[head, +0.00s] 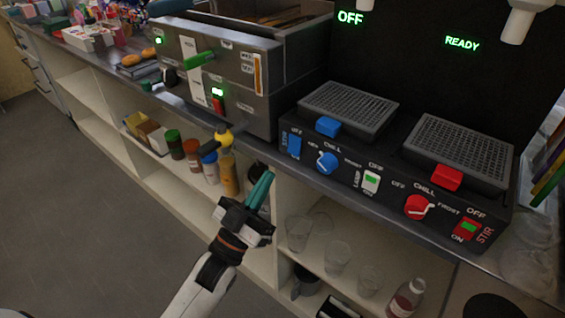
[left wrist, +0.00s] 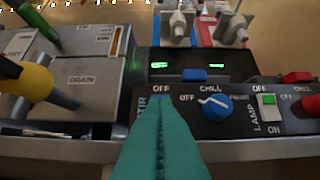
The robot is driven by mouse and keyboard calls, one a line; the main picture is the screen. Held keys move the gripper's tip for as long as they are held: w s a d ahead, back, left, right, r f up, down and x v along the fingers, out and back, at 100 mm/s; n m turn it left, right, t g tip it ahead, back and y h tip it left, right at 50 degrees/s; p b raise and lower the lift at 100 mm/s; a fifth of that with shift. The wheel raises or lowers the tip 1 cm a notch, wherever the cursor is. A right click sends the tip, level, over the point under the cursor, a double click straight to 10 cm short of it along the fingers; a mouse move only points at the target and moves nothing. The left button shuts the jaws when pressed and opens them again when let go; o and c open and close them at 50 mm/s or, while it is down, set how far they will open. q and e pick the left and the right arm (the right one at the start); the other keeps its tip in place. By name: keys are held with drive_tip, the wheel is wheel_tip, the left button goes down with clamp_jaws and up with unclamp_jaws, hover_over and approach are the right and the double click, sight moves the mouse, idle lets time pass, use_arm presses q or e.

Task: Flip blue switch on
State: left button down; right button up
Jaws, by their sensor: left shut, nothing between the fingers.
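The blue switch (head: 294,143) is a small rocker on the left end of the black machine's front panel, beside the word STIR, with OFF above it and ON below. No green shows on it. My left gripper (head: 264,180) is shut and empty, its teal fingers pointing up toward the panel, below and left of the switch in the head view. In the left wrist view the shut fingers (left wrist: 160,118) reach up to just under the OFF label and hide most or all of the switch; I cannot tell whether they touch it. My right gripper is not in view.
Right of the switch are a blue knob (head: 327,162), a white-and-green lamp switch (head: 371,182), a red knob (head: 416,207) and a red-and-green switch (head: 467,229). A grey metal machine (head: 225,75) and a yellow ball handle (head: 224,138) stand to the left. Glasses are on the shelf below.

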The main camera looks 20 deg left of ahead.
sight(292, 149)
use_arm(q)
drive_tip(key=w, duration=0.1)
drive_tip(key=w+d, duration=0.1)
drive_tip(key=w, duration=0.1)
drive_tip(key=w+r, duration=0.1)
drive_tip(key=shift+w+d, duration=0.35)
drive_tip(key=shift+d, duration=0.05)
drive_tip(key=shift+w+d, duration=0.1)
drive_tip(key=shift+w, duration=0.25)
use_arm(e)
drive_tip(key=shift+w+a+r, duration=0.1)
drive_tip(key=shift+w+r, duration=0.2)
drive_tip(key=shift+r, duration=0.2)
use_arm(q)
drive_tip(key=shift+f+b, duration=0.1)
drive_tip(key=shift+b, duration=0.2)
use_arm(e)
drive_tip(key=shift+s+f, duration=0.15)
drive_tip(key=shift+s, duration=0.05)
